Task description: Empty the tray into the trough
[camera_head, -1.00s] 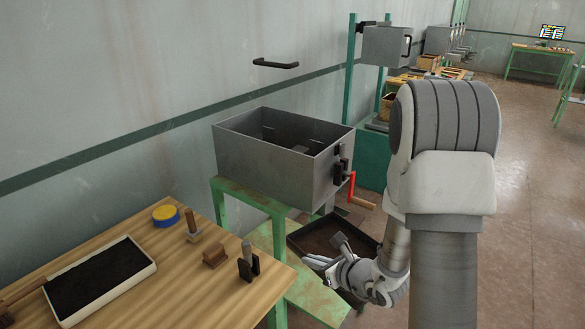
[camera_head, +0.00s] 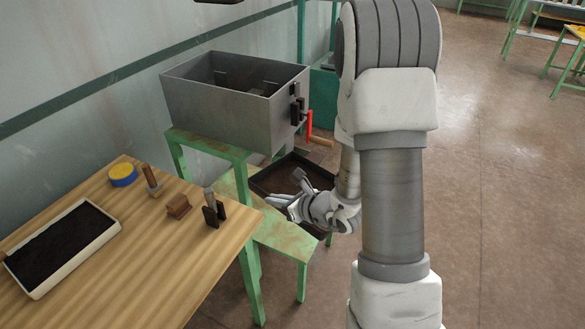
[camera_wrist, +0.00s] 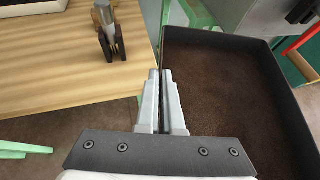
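The dark tray (camera_head: 322,176), with a brown floor, sits low beside the green stand, below and right of a grey open-topped metal box. It fills the right of the wrist view (camera_wrist: 265,75); its brown floor looks bare or thinly covered, I cannot tell which. My gripper (camera_wrist: 161,75) is at the tray's left rim, its fingers nearly together with the dark rim between them. In the head view my gripper (camera_head: 280,203) is at the tray's near side. The grey box (camera_head: 235,105) may be the trough; I cannot tell. A red crank (camera_head: 309,125) is on its right end.
A wooden table (camera_head: 150,235) at the left holds a white-rimmed black pad (camera_head: 60,250), a yellow-blue round tin (camera_head: 123,175), and several small stamps or tools (camera_head: 178,206). A green stand (camera_head: 215,150) bears the grey box. Open floor (camera_head: 510,200) lies to the right.

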